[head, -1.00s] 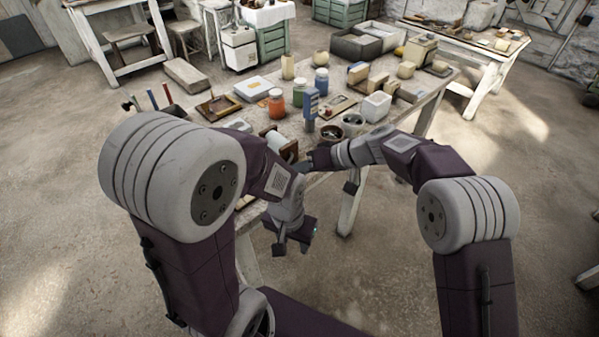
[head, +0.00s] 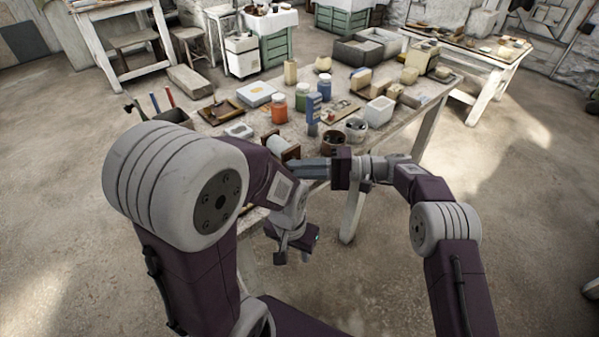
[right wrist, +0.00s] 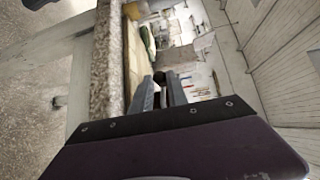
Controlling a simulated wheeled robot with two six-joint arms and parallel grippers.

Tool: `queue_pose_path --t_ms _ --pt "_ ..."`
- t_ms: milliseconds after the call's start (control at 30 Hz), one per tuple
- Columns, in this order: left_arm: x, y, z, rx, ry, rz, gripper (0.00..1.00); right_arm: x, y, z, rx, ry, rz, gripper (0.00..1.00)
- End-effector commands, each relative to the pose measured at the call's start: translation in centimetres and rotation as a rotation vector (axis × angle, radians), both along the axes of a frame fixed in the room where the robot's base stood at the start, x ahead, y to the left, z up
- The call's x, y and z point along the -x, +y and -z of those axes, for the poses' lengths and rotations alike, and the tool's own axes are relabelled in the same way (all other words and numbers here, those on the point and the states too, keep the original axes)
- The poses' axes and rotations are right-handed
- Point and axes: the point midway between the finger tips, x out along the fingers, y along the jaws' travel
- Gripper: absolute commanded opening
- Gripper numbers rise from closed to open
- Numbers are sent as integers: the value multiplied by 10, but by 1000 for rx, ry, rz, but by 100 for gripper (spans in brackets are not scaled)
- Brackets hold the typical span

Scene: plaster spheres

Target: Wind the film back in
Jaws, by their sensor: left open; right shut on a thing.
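A brown wooden holder with a pale roll (head: 283,148) stands near the front edge of the table; my left arm partly covers it. My right gripper (head: 297,168) reaches in from the right beside the holder. Its fingers point left, and in the right wrist view its tips (right wrist: 160,78) are close together on a small dark knob-like thing (right wrist: 158,76). I cannot make out what part this is. My left gripper (head: 292,256) hangs below the table's front edge, open and apart from the holder. No loose stretch of film can be made out.
The table (head: 400,135) bears an orange-red jar (head: 277,108), a blue jar (head: 324,88), a blue upright box (head: 313,112), two bowls near the front and a white tub (head: 379,111). The floor in front of the table is clear.

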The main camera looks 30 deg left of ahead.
Motion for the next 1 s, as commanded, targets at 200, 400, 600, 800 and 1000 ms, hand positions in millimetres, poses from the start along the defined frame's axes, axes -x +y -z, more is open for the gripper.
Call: queue_pose_path --t_ms 200,400,600,800,1000 --pt "0 0 12 0 0 0 41 -3 -1 0 -78 189 3 0" --pt "0 0 21 0 0 0 41 -5 -2 -4 -151 365 3 0" --pt "0 0 28 0 0 0 41 -7 -2 -7 -223 542 2 0" --pt "0 0 32 0 0 0 41 -10 -4 -10 -295 717 4 0" --pt "0 0 32 0 0 0 41 -13 -5 -12 -367 894 2 0"
